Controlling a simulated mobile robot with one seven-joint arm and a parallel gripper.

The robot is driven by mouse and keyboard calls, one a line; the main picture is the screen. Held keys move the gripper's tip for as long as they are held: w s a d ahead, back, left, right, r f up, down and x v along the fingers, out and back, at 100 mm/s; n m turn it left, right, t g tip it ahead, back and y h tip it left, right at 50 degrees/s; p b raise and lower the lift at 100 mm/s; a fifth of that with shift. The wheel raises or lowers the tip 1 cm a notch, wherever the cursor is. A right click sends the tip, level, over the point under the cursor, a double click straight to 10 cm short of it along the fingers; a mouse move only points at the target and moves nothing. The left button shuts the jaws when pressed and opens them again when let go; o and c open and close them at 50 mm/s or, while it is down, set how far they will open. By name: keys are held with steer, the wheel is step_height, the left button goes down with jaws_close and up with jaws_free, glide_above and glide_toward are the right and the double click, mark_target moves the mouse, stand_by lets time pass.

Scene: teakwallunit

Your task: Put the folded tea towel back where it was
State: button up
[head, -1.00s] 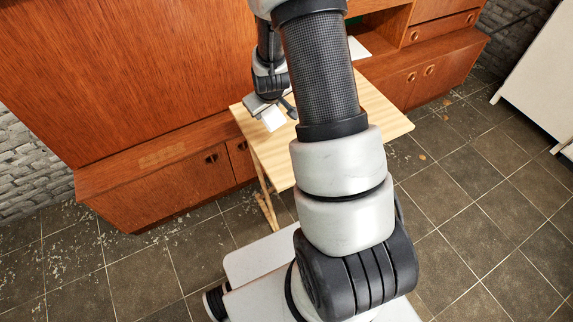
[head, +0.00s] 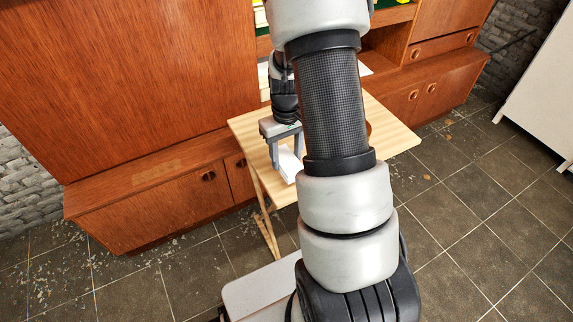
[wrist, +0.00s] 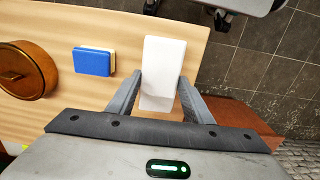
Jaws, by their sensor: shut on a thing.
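The folded tea towel (head: 289,165) looks like a white flat block. My gripper (head: 285,160) points down over the left part of the light wooden table (head: 400,137) and is shut on it. In the wrist view the towel (wrist: 164,55) sits between the two fingers (wrist: 161,85), its long end reaching out past the tips. I cannot tell whether its underside touches the table. My arm hides much of the table in the head view.
In the wrist view a blue and yellow sponge (wrist: 93,62) lies beside the towel, with a round brown container (wrist: 27,70) farther left. A teak wall unit (head: 150,180) stands behind the table. Bare table lies between sponge and towel.

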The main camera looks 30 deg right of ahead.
mark_target(286, 159)
step_height(286, 159, down, 3)
steer(key=shift+f, duration=0.2)
steer(key=o, duration=0.9)
steer(key=shift+o, duration=0.2)
steer(key=shift+r, duration=0.1)
